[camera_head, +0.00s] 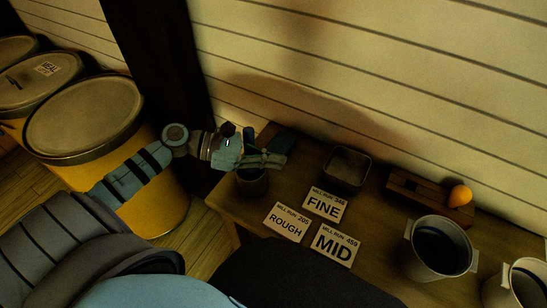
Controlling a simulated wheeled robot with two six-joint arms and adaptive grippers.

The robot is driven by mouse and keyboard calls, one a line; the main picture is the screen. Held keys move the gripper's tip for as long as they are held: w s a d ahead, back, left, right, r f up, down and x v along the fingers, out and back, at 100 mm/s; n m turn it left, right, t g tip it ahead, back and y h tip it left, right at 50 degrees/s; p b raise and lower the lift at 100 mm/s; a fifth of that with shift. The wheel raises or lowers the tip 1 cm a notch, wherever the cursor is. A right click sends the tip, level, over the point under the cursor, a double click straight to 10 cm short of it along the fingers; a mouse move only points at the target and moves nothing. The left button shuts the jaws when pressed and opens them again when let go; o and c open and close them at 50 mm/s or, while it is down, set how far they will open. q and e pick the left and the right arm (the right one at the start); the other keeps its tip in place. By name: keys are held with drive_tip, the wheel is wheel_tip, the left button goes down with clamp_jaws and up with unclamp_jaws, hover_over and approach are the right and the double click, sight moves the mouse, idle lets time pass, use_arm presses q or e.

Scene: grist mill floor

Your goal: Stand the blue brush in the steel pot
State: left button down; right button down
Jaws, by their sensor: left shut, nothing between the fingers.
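My left gripper (272,160) is shut and empty at the far left end of the table, directly over a small dark round pot (253,184), which looks like the steel pot. The gripper hides part of the pot's mouth. A narrow dark-blue piece (249,139) rises just behind the gripper, above the pot; it may be the blue brush. Whether its lower end is inside the pot is hidden. Another dark bluish shape (283,141) shows behind the fingers, too dim to name. My right gripper is not in view.
Cards reading FINE (324,205), ROUGH (286,222) and MID (335,245) lie mid-table. Behind them is a square tin (347,168). Right are a wooden block (417,190), an orange ball (460,195) and a pale two-handled pot (408,262). Yellow barrels (160,200) stand left.

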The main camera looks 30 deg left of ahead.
use_arm(q)
drive_tip(key=c, duration=2.3)
unclamp_jaws()
drive_tip(key=shift+f, duration=0.1)
drive_tip(key=o, duration=0.4)
drive_tip(key=shift+s, duration=0.1)
wheel_tip(320, 180, up, 2)
hover_over(244, 171)
